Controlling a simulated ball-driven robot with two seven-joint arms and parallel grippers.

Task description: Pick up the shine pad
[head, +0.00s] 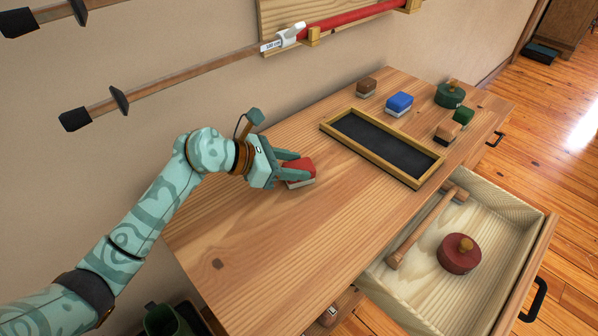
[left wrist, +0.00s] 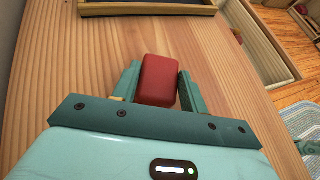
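A small block with a red top and a pale base, which looks like a pad (head: 300,170), sits on the wooden desk top (head: 260,235). My left gripper (head: 297,168) is low at the desk, with one finger on each side of it. In the left wrist view the red pad (left wrist: 159,80) lies between the fingertips (left wrist: 160,85). The fingers are very close to its sides, but I cannot tell whether they press on it. No label on it is readable.
A framed dark tray (head: 384,146) lies right of the gripper. Beyond it stand a brown block (head: 366,87), a blue block (head: 399,102), a tan block (head: 447,131), a green block (head: 463,115) and a green knobbed disc (head: 450,95). An open drawer (head: 512,203) holds a red knobbed disc (head: 459,254).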

